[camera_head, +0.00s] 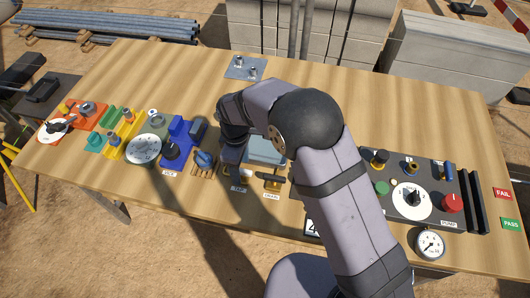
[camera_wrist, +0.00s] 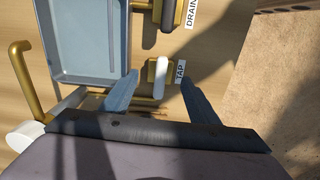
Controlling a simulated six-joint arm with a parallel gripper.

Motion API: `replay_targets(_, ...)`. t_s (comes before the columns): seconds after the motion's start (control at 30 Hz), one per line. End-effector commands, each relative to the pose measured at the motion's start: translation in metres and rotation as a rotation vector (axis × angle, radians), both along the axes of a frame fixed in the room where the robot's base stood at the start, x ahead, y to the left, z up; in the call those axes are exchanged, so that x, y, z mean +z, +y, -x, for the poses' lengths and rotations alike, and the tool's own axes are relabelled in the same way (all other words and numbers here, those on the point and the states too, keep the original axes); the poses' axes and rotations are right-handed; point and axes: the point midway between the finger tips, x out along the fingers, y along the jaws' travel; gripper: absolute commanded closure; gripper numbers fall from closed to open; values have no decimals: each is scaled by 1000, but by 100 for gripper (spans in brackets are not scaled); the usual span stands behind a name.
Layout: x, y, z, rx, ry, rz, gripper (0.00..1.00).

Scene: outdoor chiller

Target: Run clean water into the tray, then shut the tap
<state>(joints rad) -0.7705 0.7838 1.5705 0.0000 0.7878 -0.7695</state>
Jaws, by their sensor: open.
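The blue-grey tray (camera_wrist: 85,74) fills the upper left of the wrist view; it also shows in the head view (camera_head: 264,158), partly behind my arm. I cannot tell whether it holds water. The tap (camera_wrist: 160,82) has a white handle on a brass body, beside a TAP label (camera_wrist: 181,70). My gripper (camera_wrist: 160,78) is open, its blue fingers on either side of the tap handle, with gaps showing; I cannot tell their height. The drain valve (camera_wrist: 167,14) has a dark lever and sits beyond the tap. A brass spout pipe (camera_wrist: 20,70) stands at the left.
A dark pump panel (camera_head: 440,190) with knobs and dials lies right of my arm. A pressure gauge (camera_head: 430,244) stands at the front edge. A blue vice-like block (camera_head: 176,145) and colourful parts crowd the left. The rear table is mostly clear, apart from a small plate (camera_head: 245,67).

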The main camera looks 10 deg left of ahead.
Motion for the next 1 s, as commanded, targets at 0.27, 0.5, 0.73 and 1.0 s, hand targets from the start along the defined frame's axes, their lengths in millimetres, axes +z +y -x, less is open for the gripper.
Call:
replay_targets(0.27, 35, 0, 0, 0, -1, -1, 45)
replay_targets(0.5, 58, 0, 0, 0, -1, -1, 45)
replay_targets(0.73, 61, 0, 0, 0, 0, 0, 45)
replay_targets(1.0, 62, 0, 0, 0, -1, -1, 45)
